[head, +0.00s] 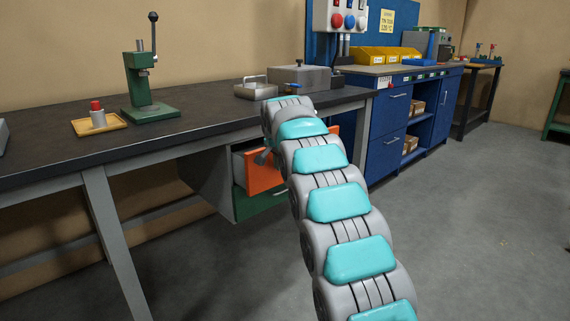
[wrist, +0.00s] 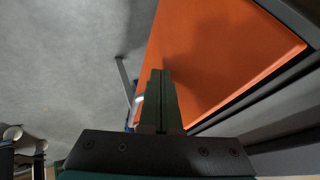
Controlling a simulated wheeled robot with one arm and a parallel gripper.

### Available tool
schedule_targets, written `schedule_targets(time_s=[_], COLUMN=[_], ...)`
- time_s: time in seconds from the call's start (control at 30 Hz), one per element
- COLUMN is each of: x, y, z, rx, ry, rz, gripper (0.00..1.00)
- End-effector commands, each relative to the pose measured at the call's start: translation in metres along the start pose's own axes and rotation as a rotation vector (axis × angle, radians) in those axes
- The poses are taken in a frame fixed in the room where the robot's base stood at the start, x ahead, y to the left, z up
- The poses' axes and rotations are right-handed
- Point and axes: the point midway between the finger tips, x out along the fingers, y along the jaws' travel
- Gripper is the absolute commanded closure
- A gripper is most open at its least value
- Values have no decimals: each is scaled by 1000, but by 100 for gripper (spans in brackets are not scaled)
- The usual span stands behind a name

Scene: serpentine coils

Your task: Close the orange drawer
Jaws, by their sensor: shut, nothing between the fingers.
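The orange drawer (head: 262,174) is partly pulled out of a grey cabinet under the dark workbench, above a green drawer. My arm hides the middle of its front; a bit of orange also shows right of the arm. In the wrist view the orange front (wrist: 215,50) fills the upper right, with a grey handle bar at its left edge. My gripper (wrist: 161,73) is shut and empty, its fingers overlapping the drawer's lower left edge in that view. I cannot tell whether they touch it. In the head view my gripper is mostly hidden by the arm, near the drawer front.
The green drawer (head: 262,203) below looks closed. The workbench (head: 180,130) carries a green press (head: 145,85), a small tray (head: 99,122) and metal boxes. A bench leg (head: 115,235) stands at left, and a blue cabinet (head: 390,125) at right. The floor in front is clear.

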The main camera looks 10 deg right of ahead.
Motion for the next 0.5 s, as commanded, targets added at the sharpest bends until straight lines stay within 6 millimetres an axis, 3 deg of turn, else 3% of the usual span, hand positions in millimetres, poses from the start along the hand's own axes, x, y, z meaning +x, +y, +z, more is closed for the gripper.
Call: schedule_targets(time_s=[0.5], x=[20], y=[-37], z=[0], rx=[0], ry=[-1], rz=[1], gripper=[100])
